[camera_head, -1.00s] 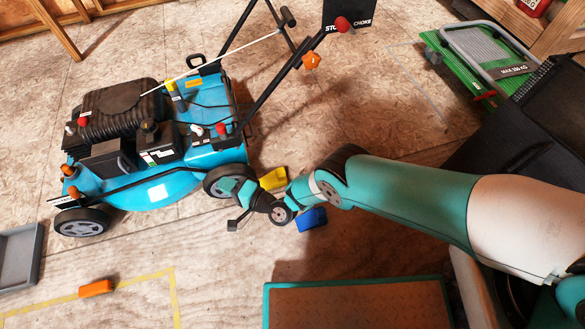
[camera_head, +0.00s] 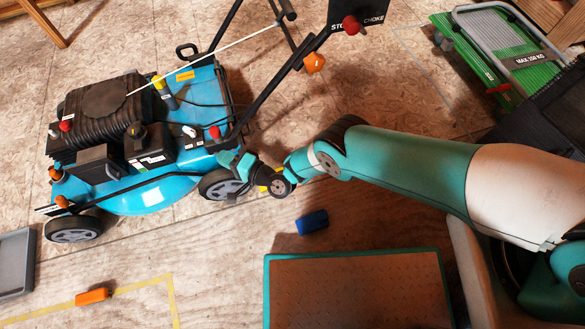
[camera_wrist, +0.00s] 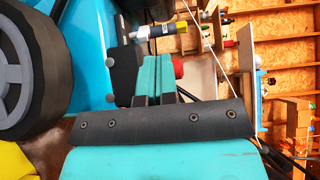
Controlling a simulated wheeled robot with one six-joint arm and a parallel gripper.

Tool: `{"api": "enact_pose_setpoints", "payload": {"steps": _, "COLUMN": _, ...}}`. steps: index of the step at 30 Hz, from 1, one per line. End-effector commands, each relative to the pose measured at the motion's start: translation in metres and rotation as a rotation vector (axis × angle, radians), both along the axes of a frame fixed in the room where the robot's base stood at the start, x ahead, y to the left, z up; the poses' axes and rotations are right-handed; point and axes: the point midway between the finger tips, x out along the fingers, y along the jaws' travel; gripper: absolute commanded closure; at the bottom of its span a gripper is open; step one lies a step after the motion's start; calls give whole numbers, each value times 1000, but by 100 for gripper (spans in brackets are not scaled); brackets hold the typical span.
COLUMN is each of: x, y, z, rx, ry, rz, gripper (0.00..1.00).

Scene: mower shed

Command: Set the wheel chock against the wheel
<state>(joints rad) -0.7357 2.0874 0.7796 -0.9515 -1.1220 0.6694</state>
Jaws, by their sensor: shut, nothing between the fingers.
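The yellow block (camera_head: 264,188), seemingly a chock, is on the floor just right of the mower's near right wheel (camera_head: 217,184). My arm covers most of it, so I cannot tell whether it touches the wheel. In the wrist view, a yellow corner (camera_wrist: 14,163) shows below a large wheel (camera_wrist: 32,72). A blue block (camera_head: 312,222) and an orange block (camera_head: 93,296) also lie on the floor. My gripper (camera_head: 232,160) is beside the mower, just above that wheel. In the wrist view its teal fingers (camera_wrist: 152,68) are together and empty.
The blue mower (camera_head: 150,190) fills the left, its handle rising toward the top. A teal-edged platform (camera_head: 355,256) lies in front. A grey tray (camera_head: 14,265) is at far left, a green-and-grey trolley (camera_head: 480,70) at upper right. Yellow tape (camera_head: 172,300) marks the floor.

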Motion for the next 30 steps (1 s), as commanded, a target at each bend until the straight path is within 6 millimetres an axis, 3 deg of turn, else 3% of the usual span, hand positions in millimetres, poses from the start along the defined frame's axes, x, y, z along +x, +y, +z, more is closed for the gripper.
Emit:
{"api": "enact_pose_setpoints", "payload": {"steps": 12, "x": -1, "y": -1, "z": -32, "rx": -1, "ry": 2, "rz": 0, "gripper": 100}}
{"api": "enact_pose_setpoints", "payload": {"steps": 24, "x": -1, "y": 0, "z": -91, "rx": -1, "ry": 2, "rz": 2, "gripper": 100}}
{"api": "enact_pose_setpoints", "payload": {"steps": 30, "x": 0, "y": -3, "z": -101, "rx": -2, "ry": 2, "rz": 0, "gripper": 100}}
